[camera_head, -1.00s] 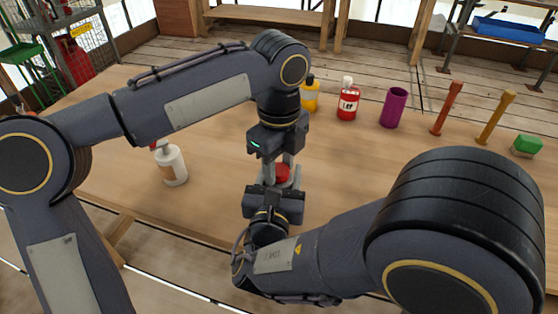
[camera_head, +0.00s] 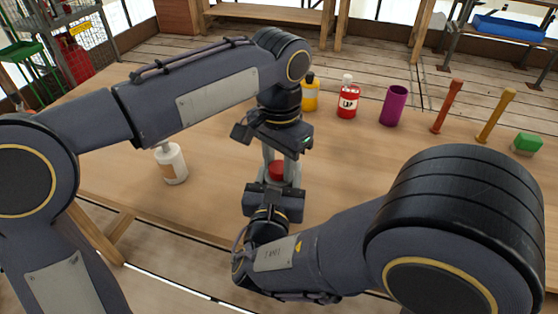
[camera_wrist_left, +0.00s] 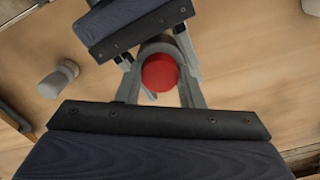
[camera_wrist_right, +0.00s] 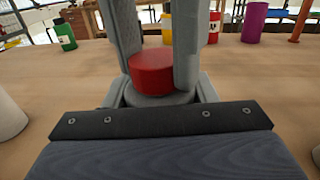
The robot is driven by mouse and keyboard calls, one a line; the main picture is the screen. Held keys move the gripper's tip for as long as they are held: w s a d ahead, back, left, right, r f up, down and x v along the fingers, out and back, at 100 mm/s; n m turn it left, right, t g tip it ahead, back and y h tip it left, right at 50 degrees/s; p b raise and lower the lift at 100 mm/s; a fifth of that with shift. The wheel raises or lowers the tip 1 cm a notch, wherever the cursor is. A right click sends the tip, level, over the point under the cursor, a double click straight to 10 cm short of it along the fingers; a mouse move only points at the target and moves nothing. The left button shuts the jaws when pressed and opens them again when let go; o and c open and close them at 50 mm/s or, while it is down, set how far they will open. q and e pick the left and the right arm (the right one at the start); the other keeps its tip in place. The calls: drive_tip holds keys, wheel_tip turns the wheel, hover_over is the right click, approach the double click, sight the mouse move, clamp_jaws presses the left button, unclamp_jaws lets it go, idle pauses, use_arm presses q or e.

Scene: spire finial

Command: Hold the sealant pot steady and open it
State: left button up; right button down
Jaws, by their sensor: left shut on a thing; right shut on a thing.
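The sealant pot has a red lid (camera_head: 277,169) on a grey body, and it stands upright on the wooden table. In the right wrist view the red lid (camera_wrist_right: 151,72) rests on the grey pot body (camera_wrist_right: 157,98), with no clear gap between them. My left gripper (camera_head: 278,163) points down from above, its two fingers shut on the sides of the lid; the lid also shows between them in the left wrist view (camera_wrist_left: 160,72). My right gripper (camera_head: 276,182) comes in low from the near side and is shut around the body. Most of the body is hidden by the fingers.
A white bottle (camera_head: 172,165) stands to the left. A yellow bottle (camera_head: 310,95), a red bottle (camera_head: 348,102), a purple cup (camera_head: 393,107), two upright sticks (camera_head: 447,107) (camera_head: 494,117) and a green block (camera_head: 525,144) stand along the back and right. The table (camera_head: 345,150) between is clear.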

sight(279, 166)
use_arm(q)
drive_tip(key=shift+n, duration=0.4)
drive_tip(key=shift+r, duration=0.15)
drive_tip(key=shift+r, duration=0.95)
drive_tip(key=shift+r, duration=2)
use_arm(e)
drive_tip(key=c, duration=0.5)
unclamp_jaws()
drive_tip(key=shift+s, duration=0.1)
